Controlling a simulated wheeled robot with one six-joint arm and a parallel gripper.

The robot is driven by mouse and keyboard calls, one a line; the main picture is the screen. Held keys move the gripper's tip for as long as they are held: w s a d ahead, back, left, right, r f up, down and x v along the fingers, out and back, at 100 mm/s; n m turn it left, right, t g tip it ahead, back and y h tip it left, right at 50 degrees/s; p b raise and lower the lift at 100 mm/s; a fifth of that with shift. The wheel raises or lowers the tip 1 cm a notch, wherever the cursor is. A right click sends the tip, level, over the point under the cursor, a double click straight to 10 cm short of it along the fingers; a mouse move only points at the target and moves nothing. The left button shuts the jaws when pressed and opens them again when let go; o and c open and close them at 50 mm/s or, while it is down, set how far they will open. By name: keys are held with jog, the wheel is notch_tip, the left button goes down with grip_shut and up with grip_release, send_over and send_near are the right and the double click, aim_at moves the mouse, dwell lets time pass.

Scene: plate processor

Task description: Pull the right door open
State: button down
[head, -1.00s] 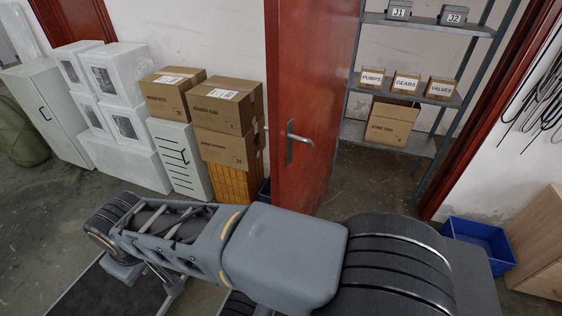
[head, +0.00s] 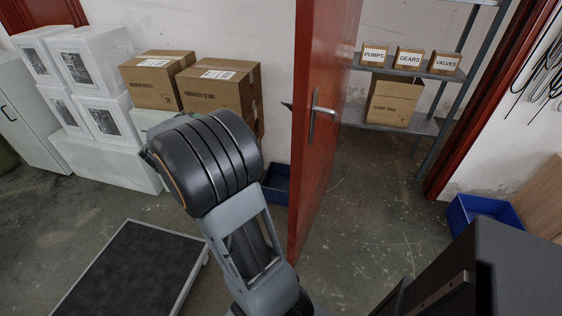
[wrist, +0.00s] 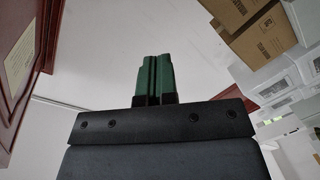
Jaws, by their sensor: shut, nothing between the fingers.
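The red door (head: 325,110) stands open in the middle of the head view, seen at a steep angle, with a shelf visible through the doorway on its right. Its metal lever handle (head: 318,112) is on the face turned to the right, and a small part of another handle (head: 286,105) pokes out on the left side. My arm is to the left of the door in the head view, and my gripper does not show there. In the wrist view my gripper (wrist: 153,62) has its green fingers together, empty, against a plain pale wall. No handle shows there.
Cardboard boxes (head: 222,85) and white boxes (head: 95,60) line the wall on the left. A black platform (head: 130,275) lies on the floor at lower left. A blue bin (head: 276,183) is behind the door and another blue bin (head: 482,213) is at right. Floor beyond the door is clear.

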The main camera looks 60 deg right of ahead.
jog(key=s+d+f+m+g+y+b, duration=0.1)
jog(key=s+d+f+m+g+b, duration=0.25)
jog(key=s+f+g, duration=1)
jog(key=s+d+r+g+b, duration=0.2)
jog(key=s+d+r+g, duration=0.1)
jog(key=s+d, duration=0.5)
jog(key=shift+s+r+n+y, duration=0.2)
jog(key=shift+r+n+y, duration=0.1)
jog(key=shift+r+n, duration=0.2)
